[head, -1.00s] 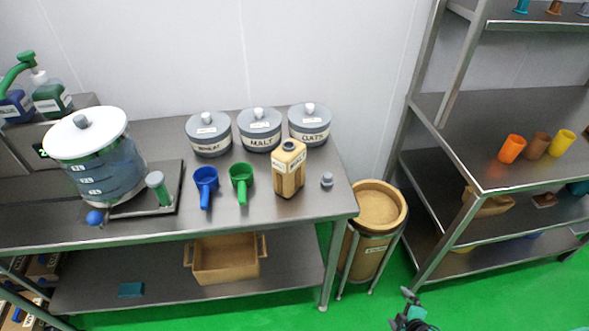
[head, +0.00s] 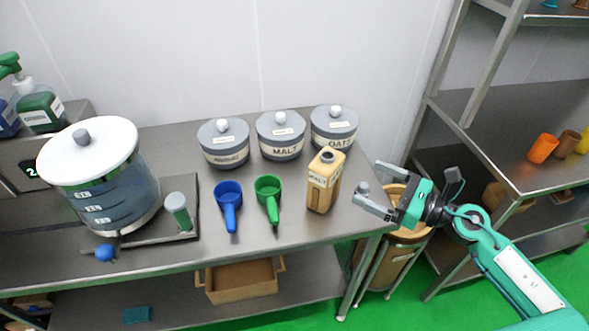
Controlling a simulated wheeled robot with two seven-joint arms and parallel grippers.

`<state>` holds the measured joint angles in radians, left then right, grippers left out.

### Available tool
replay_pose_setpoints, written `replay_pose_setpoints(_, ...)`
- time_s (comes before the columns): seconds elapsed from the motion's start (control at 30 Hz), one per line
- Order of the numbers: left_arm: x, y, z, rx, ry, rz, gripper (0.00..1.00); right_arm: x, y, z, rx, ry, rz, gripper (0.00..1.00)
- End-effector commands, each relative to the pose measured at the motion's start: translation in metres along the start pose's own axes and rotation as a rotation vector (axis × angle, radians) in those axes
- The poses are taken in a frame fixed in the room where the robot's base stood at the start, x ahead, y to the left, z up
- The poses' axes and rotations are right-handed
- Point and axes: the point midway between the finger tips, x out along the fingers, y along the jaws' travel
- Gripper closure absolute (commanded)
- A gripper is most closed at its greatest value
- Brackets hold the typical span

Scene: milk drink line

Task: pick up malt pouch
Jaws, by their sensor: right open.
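The malt pouch (head: 323,182) is a tan, bottle-shaped pack with a dark neck opening and a label. It stands upright near the right end of the steel table. My right gripper (head: 372,187) is open and empty, to the right of the pouch and apart from it, with its fingers pointing left toward it. My left gripper is out of view.
A blue scoop (head: 229,203) and a green scoop (head: 268,196) lie left of the pouch. Lidded wheat (head: 225,152), malt (head: 281,147) and oats (head: 334,138) canisters stand behind. A round bin (head: 398,257) stands beyond the table's right edge, near a steel shelf (head: 500,130).

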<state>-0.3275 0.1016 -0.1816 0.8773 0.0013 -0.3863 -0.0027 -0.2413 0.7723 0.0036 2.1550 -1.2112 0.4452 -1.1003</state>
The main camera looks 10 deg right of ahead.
Motion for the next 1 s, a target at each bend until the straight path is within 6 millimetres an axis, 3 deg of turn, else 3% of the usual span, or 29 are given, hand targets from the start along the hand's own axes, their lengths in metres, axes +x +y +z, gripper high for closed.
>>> replay_pose_setpoints(0.1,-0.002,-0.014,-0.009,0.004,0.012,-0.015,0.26,0.002,0.004,0.005,-0.032,0.003,0.012,0.00)
replay_pose_setpoints(0.17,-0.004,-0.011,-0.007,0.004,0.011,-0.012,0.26,0.007,0.004,0.006,-0.034,0.002,0.013,0.00)
replay_pose_setpoints(0.37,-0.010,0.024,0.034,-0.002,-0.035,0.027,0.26,0.034,0.004,0.009,-0.032,0.000,0.013,0.00)
replay_pose_setpoints(0.6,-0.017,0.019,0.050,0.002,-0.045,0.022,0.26,0.071,0.004,0.007,-0.029,0.000,0.010,0.00)
replay_pose_setpoints(1.0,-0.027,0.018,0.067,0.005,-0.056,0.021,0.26,0.103,0.006,0.006,-0.027,0.000,0.011,0.00)
